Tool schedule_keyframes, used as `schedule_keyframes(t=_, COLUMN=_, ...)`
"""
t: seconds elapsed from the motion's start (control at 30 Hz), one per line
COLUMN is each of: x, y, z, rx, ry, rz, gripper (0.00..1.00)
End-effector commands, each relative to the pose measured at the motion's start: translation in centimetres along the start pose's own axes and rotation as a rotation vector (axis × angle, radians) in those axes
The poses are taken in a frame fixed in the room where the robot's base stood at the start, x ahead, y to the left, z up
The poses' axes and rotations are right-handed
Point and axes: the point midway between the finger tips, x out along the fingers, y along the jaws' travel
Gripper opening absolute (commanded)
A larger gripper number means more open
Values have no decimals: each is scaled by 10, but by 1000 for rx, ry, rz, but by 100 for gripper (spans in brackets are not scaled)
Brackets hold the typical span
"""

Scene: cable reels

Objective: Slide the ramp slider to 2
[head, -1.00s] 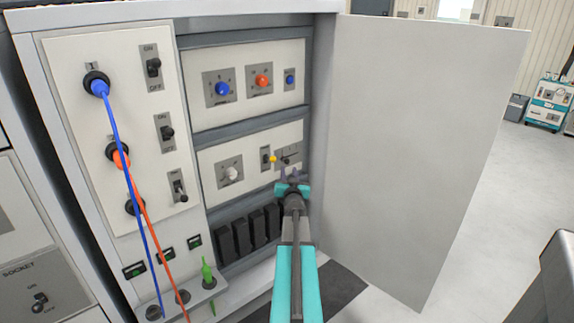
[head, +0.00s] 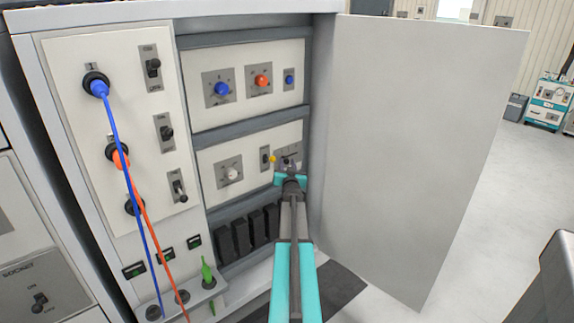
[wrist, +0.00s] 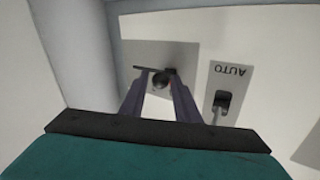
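The ramp slider's grey plate (head: 291,153) is at the right end of the cabinet's lower white panel, partly hidden by my gripper in the head view. In the wrist view the plate (wrist: 187,54) appears upside down, with a dark round knob (wrist: 160,81) on it and a thin dark slot beside it. My gripper (wrist: 158,72) has its two fingers apart, one on each side of the knob. I cannot tell whether either finger touches it. The scale marks are too small or hidden to read. My gripper also shows in the head view (head: 290,170).
A white dial (head: 231,174) is further left. The open cabinet door (head: 420,140) stands close on the right. Blue and orange cables hang at the left.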

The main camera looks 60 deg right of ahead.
Motion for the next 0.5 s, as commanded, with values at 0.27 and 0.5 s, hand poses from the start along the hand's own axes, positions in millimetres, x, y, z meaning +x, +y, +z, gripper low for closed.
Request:
schedule_keyframes(t=0.27, x=1, y=-1, z=0, rx=0, ry=0, rz=-1, gripper=29)
schedule_keyframes(t=0.5, x=1, y=-1, z=0, rx=0, ry=0, rz=-1, gripper=0)
